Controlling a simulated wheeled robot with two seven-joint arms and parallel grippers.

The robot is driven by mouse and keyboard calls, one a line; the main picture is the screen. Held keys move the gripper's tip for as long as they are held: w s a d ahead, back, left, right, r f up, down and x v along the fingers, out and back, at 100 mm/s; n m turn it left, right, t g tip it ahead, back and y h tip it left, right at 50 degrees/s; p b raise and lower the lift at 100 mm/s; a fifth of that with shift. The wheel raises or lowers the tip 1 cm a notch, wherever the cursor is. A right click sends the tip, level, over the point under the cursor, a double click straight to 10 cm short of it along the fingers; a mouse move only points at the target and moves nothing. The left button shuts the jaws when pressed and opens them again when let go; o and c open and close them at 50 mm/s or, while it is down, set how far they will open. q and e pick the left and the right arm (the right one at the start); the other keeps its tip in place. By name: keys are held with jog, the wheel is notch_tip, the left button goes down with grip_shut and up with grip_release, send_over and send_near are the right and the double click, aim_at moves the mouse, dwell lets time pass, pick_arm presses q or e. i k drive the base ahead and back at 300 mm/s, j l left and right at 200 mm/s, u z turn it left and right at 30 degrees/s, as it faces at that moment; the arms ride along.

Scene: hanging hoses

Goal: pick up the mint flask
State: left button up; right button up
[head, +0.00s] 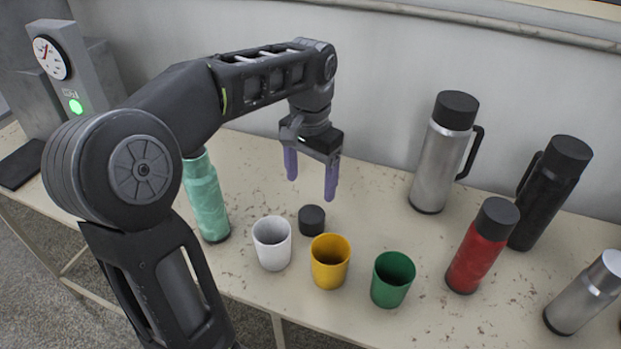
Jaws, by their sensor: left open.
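The mint flask (207,203) stands upright on the table at the left, partly hidden behind my left arm, which covers its upper part. My left gripper (311,183) points down with its two purple fingers apart and nothing between them. It is to the right of the mint flask and apart from it, above the area behind the cups. My right gripper is not in the head view.
A white cup (272,243), yellow cup (330,261) and green cup (392,279) stand along the front, with a black lid (312,220) behind. A steel jug (441,155), black flask (546,195), red flask (481,247) and silver flask (584,295) stand right. A gauge (52,57) is at left.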

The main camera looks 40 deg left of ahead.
aim_at(201, 181)
jog(key=k, duration=1)
